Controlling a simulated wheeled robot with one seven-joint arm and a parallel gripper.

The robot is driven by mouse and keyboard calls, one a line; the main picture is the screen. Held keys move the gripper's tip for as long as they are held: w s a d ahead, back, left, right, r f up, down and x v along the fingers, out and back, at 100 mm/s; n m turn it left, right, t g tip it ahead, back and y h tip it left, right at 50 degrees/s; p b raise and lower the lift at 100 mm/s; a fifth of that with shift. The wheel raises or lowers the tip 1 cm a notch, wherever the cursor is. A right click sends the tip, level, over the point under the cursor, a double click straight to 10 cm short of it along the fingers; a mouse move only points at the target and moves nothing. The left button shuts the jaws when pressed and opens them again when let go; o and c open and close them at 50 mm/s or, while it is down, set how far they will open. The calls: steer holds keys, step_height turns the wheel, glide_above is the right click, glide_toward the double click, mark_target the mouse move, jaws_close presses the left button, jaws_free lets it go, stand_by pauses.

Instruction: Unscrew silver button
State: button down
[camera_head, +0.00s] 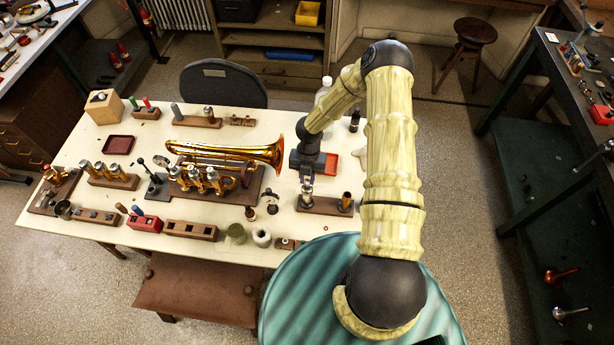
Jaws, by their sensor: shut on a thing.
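My gripper (307,175) points down at the right part of the cream table, above a small wooden stand (326,207). It is shut on the top of a silver upright piece (307,197) at the stand's left end, where the silver button appears to be. The fingers hide most of the button, so its thread cannot be seen. A brass cylinder (346,200) stands at the stand's right end. The brass horn (225,152) lies to the left on a dark wooden board, with several silver-topped valves (212,175) in front of its tube.
Small jars (262,238) stand front left of the stand. Wooden racks (191,229) fill the left side. The table (150,252) has bare strips near its front.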

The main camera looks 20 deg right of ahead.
mark_target(307, 181)
steer(key=n, duration=0.3)
steer(key=shift+n+h, duration=0.3)
steer(key=shift+n+p, duration=0.3)
steer(key=shift+n, duration=0.5)
steer(key=n, duration=0.2)
steer(key=shift+a+n+h, duration=0.1)
steer(key=shift+n+h, duration=0.2)
steer(key=shift+r+p, duration=2.45)
steer(key=shift+r, duration=0.8)
